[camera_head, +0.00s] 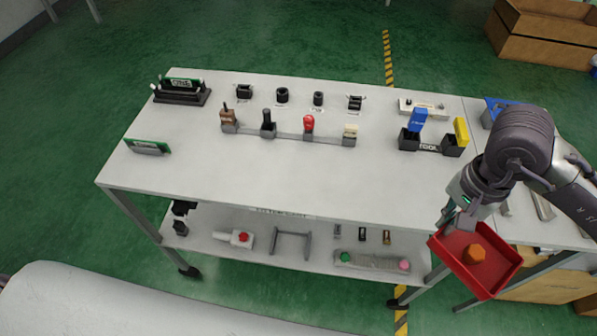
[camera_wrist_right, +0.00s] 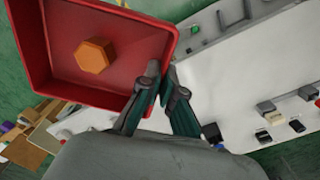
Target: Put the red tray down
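The red tray (camera_head: 475,262) is a shallow, square tray with an orange hexagonal block (camera_head: 473,254) lying in it. My right gripper (camera_head: 451,216) is shut on the tray's rim at its upper left corner. The tray hangs tilted beyond the table's near edge, at the right of the head view. In the right wrist view the red tray (camera_wrist_right: 130,50) fills the upper left, with the orange block (camera_wrist_right: 95,55) inside and the fingers (camera_wrist_right: 163,90) at its lower right corner. My left gripper is not in view.
A white table (camera_head: 290,185) carries several lever fixtures, with a red lever (camera_head: 308,123) in the middle. A black holder with a blue piece (camera_head: 415,120) stands at its right. The table's front middle is clear. A lower shelf (camera_head: 275,235) holds several small parts.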

